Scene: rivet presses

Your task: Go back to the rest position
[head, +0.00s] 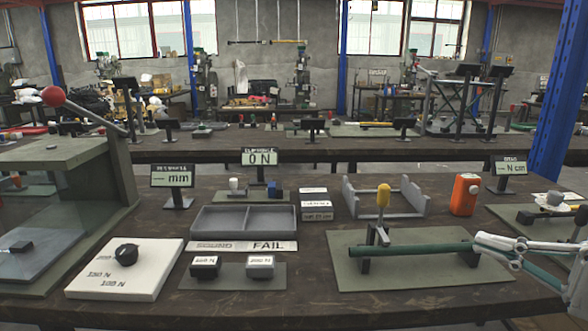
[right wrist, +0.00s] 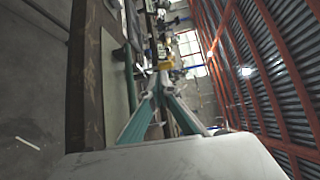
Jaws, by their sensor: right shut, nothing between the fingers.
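My right gripper (head: 486,243) comes in from the right edge in the head view, above the right end of the green mat (head: 400,279). It is shut and empty, with its tips close to the right end of a dark green bar (head: 415,248). I cannot tell whether they touch. In the right wrist view the shut fingers (right wrist: 158,77) meet at their tips, with teal pads along them. A yellow-handled lever (head: 383,196) stands upright at the bar's stand. My left gripper is in neither view.
An orange device (head: 465,194) stands behind the gripper. A two-compartment grey tray (head: 243,235) is empty. A white board (head: 120,280) with a black knob lies left, beside a red-knobbed press (head: 75,152). Bare tabletop shows at the front.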

